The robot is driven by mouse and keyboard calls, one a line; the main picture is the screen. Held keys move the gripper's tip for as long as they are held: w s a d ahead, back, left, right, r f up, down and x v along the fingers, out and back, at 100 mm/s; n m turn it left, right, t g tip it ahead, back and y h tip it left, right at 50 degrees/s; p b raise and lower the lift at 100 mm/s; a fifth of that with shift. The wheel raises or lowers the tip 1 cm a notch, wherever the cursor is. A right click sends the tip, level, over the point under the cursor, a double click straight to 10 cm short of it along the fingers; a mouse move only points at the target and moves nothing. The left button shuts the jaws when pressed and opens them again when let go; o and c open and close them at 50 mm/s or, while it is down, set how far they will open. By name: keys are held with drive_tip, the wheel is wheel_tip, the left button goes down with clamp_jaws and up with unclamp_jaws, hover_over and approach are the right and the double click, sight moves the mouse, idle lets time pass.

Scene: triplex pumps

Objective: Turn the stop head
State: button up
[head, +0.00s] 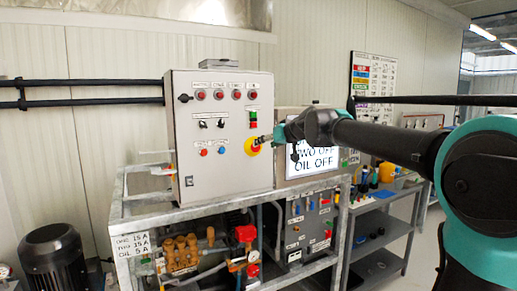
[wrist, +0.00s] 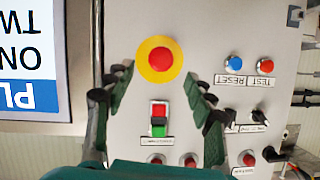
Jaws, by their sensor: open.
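The stop head is a red round knob on a yellow disc. It sits on the front of the grey control cabinet. It shows clearly in the wrist view (wrist: 159,59). In the head view its yellow disc (head: 251,147) is partly covered by my gripper (head: 264,139). In the wrist view my gripper (wrist: 159,76) is open and empty. One green-padded finger is on each side, spread wider than the yellow disc, with the stop head between and slightly beyond the tips. No contact shows; the exact depth gap is hard to tell.
A red and green switch (wrist: 159,118) is close to the stop head, between the fingers in the wrist view. Blue and red buttons (wrist: 235,63) sit to its right there. A display screen (head: 312,158) stands beside the cabinet (head: 190,130). Pipes and valves fill the frame below.

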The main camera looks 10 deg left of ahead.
sight(258, 147)
drive_tip(key=x, duration=0.6)
drive_tip(key=shift+w+a+f, duration=0.2)
drive_tip(key=shift+w+a, duration=0.05)
drive_tip(key=shift+a, duration=0.05)
drive_tip(key=shift+c, duration=0.5)
drive_tip(key=c, duration=1.1)
drive_tip(key=shift+d+m+y, duration=0.15)
drive_tip(key=shift+m+y, duration=0.15)
drive_tip(key=shift+m, duration=0.3)
drive_tip(key=m+g+y, duration=0.1)
drive_tip(key=m, duration=0.1)
drive_tip(key=shift+m+y, duration=0.3)
drive_tip(key=shift+y, duration=0.1)
drive_tip(key=o, duration=1.2)
